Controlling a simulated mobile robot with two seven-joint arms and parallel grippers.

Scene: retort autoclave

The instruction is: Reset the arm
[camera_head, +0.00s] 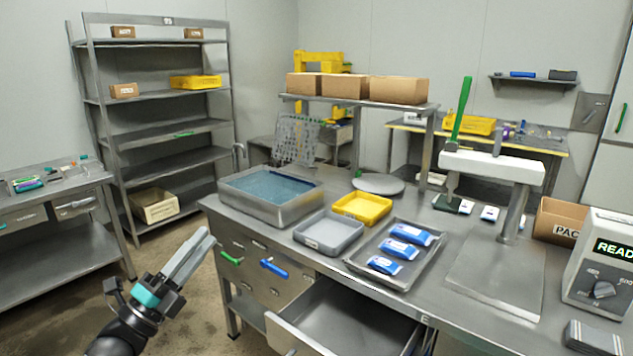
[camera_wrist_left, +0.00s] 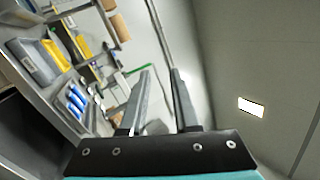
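My left gripper (camera_head: 205,238) is in the head view at the lower left, in front of the workbench and above the floor. Its grey fingers point up and to the right. In the left wrist view the two fingers of the gripper (camera_wrist_left: 160,74) stand apart with nothing between them. My right gripper is not in view.
The steel workbench (camera_head: 470,327) holds a water basin (camera_head: 297,211), a grey tray (camera_head: 328,247), a yellow tray (camera_head: 385,220) and a metal tray with blue pouches (camera_head: 384,265). An open drawer (camera_head: 345,318) juts out below. Shelves (camera_head: 103,104) stand behind left.

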